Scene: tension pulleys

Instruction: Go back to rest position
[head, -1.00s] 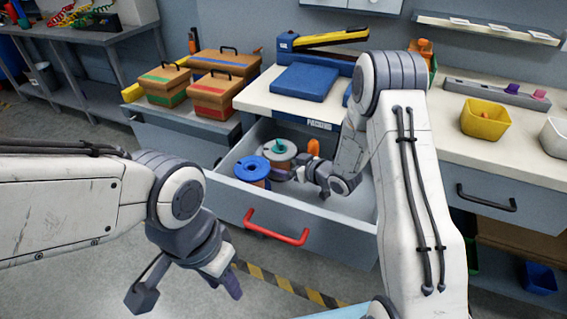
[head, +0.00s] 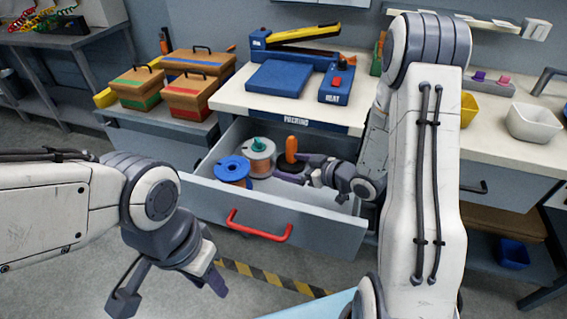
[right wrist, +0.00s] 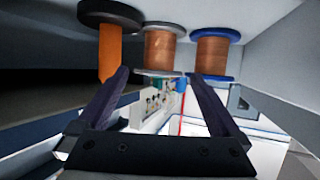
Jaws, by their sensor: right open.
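My right gripper (head: 303,168) is open and empty, inside or just over the open drawer (head: 275,217), right of the spools. In the right wrist view its two fingers (right wrist: 160,80) stand apart with nothing between them. My left gripper (head: 168,290) is open and empty in front of the drawer, over the floor. In the drawer are a blue-flanged copper spool (head: 232,171), a grey-flanged copper spool (head: 261,158) with a green top, and an orange-handled item (head: 291,148). The right wrist view shows these upside down.
The drawer's red handle (head: 258,229) faces me. A blue sealing machine (head: 278,78) stands on the bench above. Wooden boxes (head: 187,99) stand at the left. A yellow bin (head: 468,110) and white bin (head: 533,123) stand at the right. The floor in front is clear.

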